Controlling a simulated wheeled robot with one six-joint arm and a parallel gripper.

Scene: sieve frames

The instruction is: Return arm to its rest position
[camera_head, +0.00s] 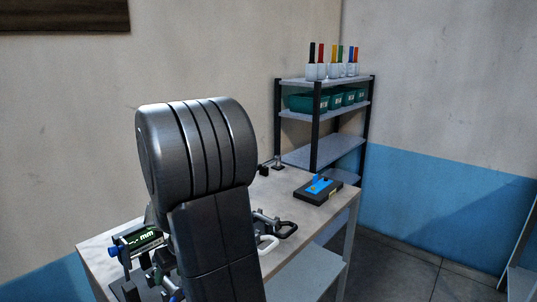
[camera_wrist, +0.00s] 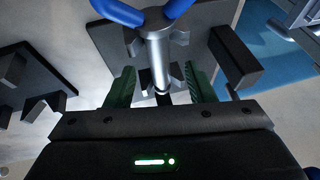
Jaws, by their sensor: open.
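My arm (camera_head: 205,190) rises large in the centre of the head view and hides part of the table. My gripper (camera_wrist: 160,80) shows in the wrist view with two green-padded fingers apart. A silver post with blue arms (camera_wrist: 157,45) stands in the gap between the fingers. I see space on both sides of the post, and I cannot tell if either finger touches it.
A shelf (camera_head: 322,144) with green bins and bottles stands behind. Floor at right (camera_head: 410,265) is mostly clear.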

